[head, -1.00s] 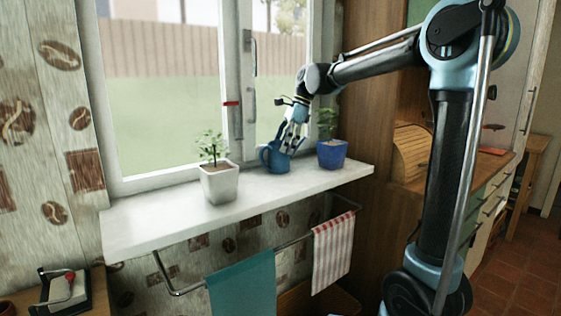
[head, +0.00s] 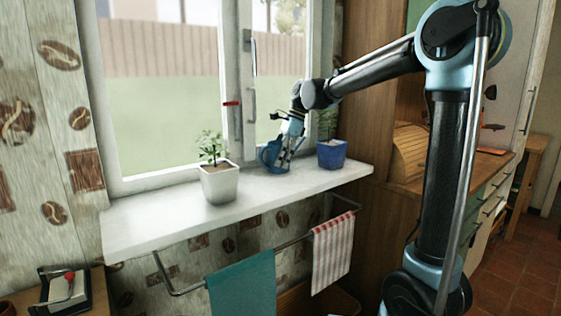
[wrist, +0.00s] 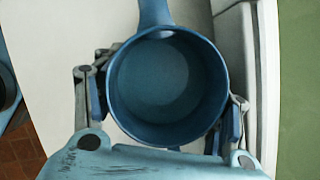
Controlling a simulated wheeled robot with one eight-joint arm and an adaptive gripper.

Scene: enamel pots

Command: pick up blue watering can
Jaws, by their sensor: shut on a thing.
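The blue watering can (head: 270,157) stands on the white windowsill between two potted plants. In the wrist view I look down into its round open top (wrist: 169,141), with its handle or spout (wrist: 154,14) pointing to the top of the picture. My gripper (head: 287,158) is lowered over the can, with its fingers on both sides of it. In the wrist view my gripper (wrist: 166,112) is shut on the can's body. The can's underside is hidden, so I cannot tell whether it touches the sill.
A plant in a white pot (head: 219,184) stands left of the can, and one in a blue pot (head: 331,155) stands close on the right. The window (head: 165,90) is behind. The windowsill (head: 150,222) is clear at left. Towels hang from a rail below.

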